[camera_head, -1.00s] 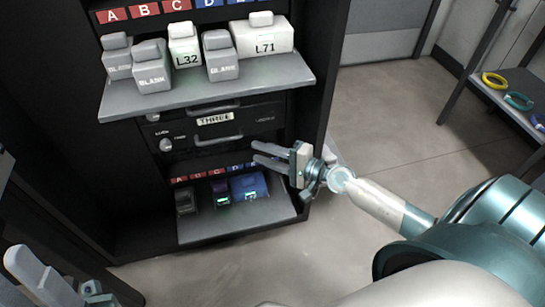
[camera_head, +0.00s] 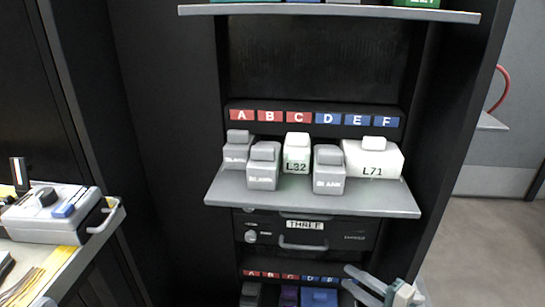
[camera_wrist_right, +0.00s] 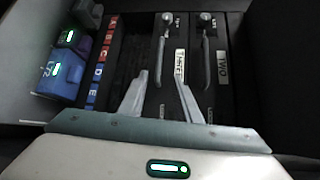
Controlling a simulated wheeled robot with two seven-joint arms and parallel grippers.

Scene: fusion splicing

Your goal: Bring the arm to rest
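My right gripper (camera_head: 368,282) is at the bottom right of the head view, in front of the rack's lower bay. Its two fingers are apart with nothing between them. In the right wrist view the open right gripper (camera_wrist_right: 160,82) points at the drawer fronts, apparently clear of the handles. The drawer marked THREE (camera_head: 310,238) is shut. My left gripper is outside both current views.
A shelf (camera_head: 395,202) holds several grey and white modules, including L32 (camera_head: 297,155) and L71 (camera_head: 372,160). The lower bay has a blue module (camera_wrist_right: 60,75) with a lit green label. A grey device (camera_head: 50,215) stands on a bench at left.

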